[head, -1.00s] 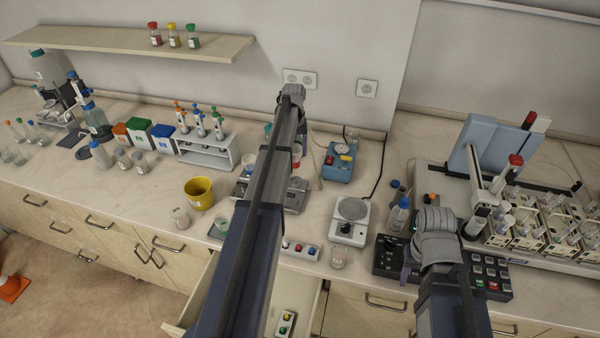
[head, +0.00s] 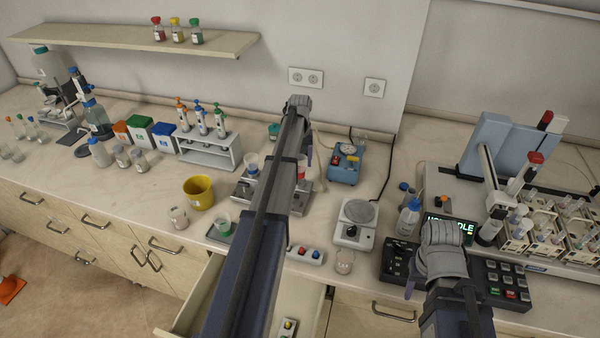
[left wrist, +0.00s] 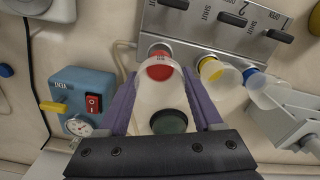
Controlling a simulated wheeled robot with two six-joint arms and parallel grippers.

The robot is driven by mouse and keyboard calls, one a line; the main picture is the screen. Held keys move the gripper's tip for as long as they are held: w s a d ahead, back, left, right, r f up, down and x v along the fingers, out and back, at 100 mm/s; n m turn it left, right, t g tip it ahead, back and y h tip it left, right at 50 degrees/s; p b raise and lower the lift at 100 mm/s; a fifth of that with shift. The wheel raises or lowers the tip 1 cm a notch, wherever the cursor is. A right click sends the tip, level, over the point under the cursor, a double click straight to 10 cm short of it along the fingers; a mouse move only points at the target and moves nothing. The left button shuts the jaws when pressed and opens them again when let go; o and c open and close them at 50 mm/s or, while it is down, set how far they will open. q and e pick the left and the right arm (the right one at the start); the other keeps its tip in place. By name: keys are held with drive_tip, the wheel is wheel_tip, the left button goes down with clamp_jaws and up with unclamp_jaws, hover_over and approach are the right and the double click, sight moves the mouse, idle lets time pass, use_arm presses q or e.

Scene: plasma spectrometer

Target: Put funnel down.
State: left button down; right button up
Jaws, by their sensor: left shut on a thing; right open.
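The funnel (left wrist: 150,98) is a clear cup with a red disc at its far end and a dark green disc at its near end. My left gripper (left wrist: 160,88) is shut on it, a purple finger on each side. In the left wrist view its red end overlaps the edge of the grey valve manifold (left wrist: 215,30); I cannot tell whether it touches. In the head view my left arm hides most of the funnel. My right gripper (head: 410,285) is over the black keypad, mostly hidden by its wrist; one purple finger shows.
Cups with yellow (left wrist: 215,72) and blue (left wrist: 258,82) discs stand at the manifold beside the funnel. An open drawer (head: 195,300) juts out below.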

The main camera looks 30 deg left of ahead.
sight(300, 168)
use_arm(q)
drive_tip(key=shift+f+b, duration=1.8)
drive_tip(key=shift+f, duration=0.1)
drive_tip(key=shift+f, duration=0.15)
drive_tip(key=shift+c, duration=0.2)
unclamp_jaws()
wheel_tip(300, 168, up, 13)
drive_tip(key=p, duration=1.2)
drive_tip(key=shift+f, duration=0.2)
